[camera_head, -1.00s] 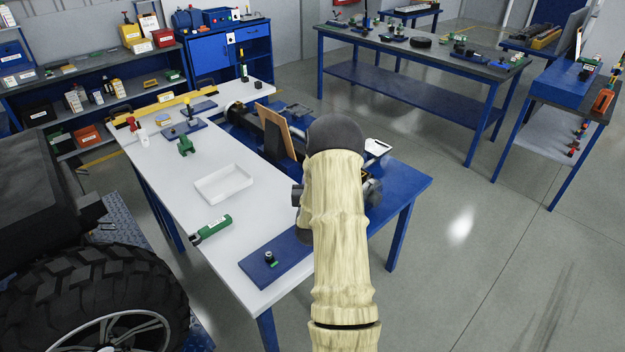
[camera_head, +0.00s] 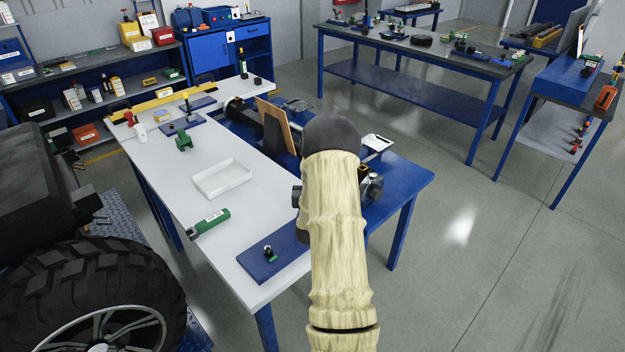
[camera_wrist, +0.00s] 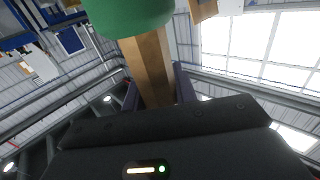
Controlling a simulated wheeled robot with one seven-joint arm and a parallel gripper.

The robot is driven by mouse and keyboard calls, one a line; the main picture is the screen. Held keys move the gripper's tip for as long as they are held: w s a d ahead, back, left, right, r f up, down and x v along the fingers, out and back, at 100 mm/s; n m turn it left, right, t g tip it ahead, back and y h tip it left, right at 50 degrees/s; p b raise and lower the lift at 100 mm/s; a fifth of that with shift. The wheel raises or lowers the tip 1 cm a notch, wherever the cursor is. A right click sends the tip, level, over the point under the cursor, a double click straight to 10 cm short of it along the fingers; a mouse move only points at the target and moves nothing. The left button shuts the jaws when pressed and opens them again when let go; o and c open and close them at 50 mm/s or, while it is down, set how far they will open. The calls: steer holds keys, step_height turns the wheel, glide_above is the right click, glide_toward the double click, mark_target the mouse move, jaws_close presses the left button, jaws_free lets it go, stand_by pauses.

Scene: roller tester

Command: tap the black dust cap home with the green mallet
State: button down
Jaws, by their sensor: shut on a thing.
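My gripper (camera_wrist: 158,90) is shut on the wooden handle of the green mallet (camera_wrist: 130,14) in the wrist view. The mallet's green head is at the top of that view, beyond the fingers. In the head view my arm hides the gripper and the mallet. A small black piece (camera_head: 267,250), perhaps the black dust cap, stands on a blue board (camera_head: 288,252) at the white table's near corner, with a bit of green beside it. It is too small to tell how it is seated. My arm is to the right of this board in the picture.
The white table (camera_head: 215,262) also holds a green cylinder (camera_head: 209,222), a white tray (camera_head: 222,179) and a green block-like piece (camera_head: 183,141). A blue bench with machinery adjoins it, partly behind my arm. A large tyre (camera_head: 90,290) is at the lower left. Floor at right is clear.

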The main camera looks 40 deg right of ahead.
steer(key=shift+s+a+r+p, duration=0.1)
steer(key=shift+r+p, duration=0.3)
steer(key=shift+r, duration=1.2)
step_height(320, 180, up, 5)
steer(key=shift+p, duration=1.1)
